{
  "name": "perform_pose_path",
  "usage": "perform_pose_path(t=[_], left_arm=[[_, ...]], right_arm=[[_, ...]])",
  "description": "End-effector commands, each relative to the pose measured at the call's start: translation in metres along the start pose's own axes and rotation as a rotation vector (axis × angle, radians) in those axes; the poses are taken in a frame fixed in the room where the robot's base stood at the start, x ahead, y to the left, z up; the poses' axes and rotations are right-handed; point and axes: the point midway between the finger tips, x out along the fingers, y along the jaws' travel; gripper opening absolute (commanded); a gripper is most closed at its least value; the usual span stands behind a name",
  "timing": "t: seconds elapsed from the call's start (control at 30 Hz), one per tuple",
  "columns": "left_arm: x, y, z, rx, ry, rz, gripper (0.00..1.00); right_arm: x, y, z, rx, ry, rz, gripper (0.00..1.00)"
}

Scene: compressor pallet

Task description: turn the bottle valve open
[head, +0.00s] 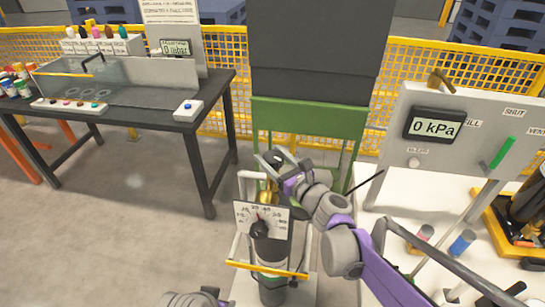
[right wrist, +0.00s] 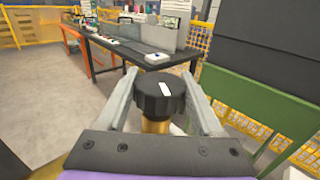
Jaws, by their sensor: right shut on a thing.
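The bottle valve has a round black knob (right wrist: 160,96) with a white mark on its top, on a brass stem (right wrist: 155,126). My right gripper (head: 272,163) is shut on the knob, with one finger on each side of it in the right wrist view. In the head view the gripper and wrist hide most of the knob. My left gripper cannot be made out.
A panel (head: 452,160) reading 0 kPa with a green lever (head: 501,152) stands at right. A dark table (head: 140,115) with a clear bin and small items is at left. A green-and-grey cabinet (head: 312,118) stands behind the bottle. The floor at left is clear.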

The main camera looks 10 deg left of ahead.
Motion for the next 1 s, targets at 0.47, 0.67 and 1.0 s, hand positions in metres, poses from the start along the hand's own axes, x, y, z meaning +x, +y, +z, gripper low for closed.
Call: perform_pose_path(t=[0.47,0.67,1.0], left_arm=[[0.005,0.0,0.0032,0.0,-0.002,0.0,0.5],[0.0052,0.0,0.0033,0.0,-0.002,0.0,0.5],[0.0005,0.0,0.0003,0.0,0.0,0.0,0.5]], right_arm=[[0.0,-0.002,-0.0012,0.0,0.002,0.252,0.12],[0.0003,-0.0013,-0.0008,0.0,0.001,0.442,0.12],[-0.0002,0.0003,-0.0001,0.0,0.002,0.753,0.12]])
